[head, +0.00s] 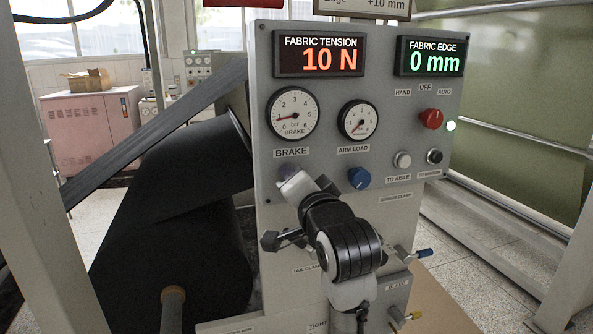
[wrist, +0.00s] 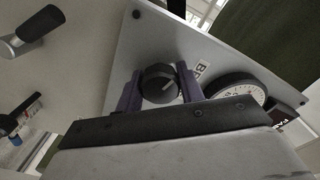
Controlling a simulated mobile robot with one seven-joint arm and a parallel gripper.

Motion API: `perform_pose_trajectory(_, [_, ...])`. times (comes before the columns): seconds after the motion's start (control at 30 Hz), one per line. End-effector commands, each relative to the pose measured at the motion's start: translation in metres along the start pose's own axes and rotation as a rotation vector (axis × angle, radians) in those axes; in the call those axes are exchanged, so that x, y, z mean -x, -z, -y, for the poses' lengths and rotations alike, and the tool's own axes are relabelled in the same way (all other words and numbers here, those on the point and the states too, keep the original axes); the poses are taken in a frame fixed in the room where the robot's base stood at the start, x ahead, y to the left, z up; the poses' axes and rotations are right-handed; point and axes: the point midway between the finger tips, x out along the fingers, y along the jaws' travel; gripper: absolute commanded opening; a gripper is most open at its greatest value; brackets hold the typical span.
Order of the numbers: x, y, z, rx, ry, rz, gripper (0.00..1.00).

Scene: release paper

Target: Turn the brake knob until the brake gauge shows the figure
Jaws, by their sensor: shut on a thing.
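The brake gauge (head: 292,115) is a round white dial marked 0 to 6 bar; its red needle points left, at about 1. The BRAKE label (head: 291,152) is just below it. My gripper (head: 289,174) is at the panel under this label and hides the brake knob in the head view. The brake gauge (wrist: 236,90) shows there edge-on, too slanted to read.
The panel (head: 385,75) displays 10 N tension and 0 mm edge. Right of my gripper are a blue knob (head: 359,178) under the arm load gauge (head: 359,119), a red selector (head: 431,119) and two push buttons. A black fabric roll (head: 190,170) stands left.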

Motion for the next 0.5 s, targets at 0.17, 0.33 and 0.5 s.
perform_pose_trajectory(0.17, [-0.0005, 0.0010, 0.0033, -0.170, -0.002, 0.005, 0.15])
perform_pose_trajectory(0.33, [-0.0001, 0.0015, 0.0035, -0.330, -0.003, 0.003, 0.15])
perform_pose_trajectory(0.5, [-0.0002, 0.0014, 0.0030, -0.493, -0.003, 0.003, 0.15])
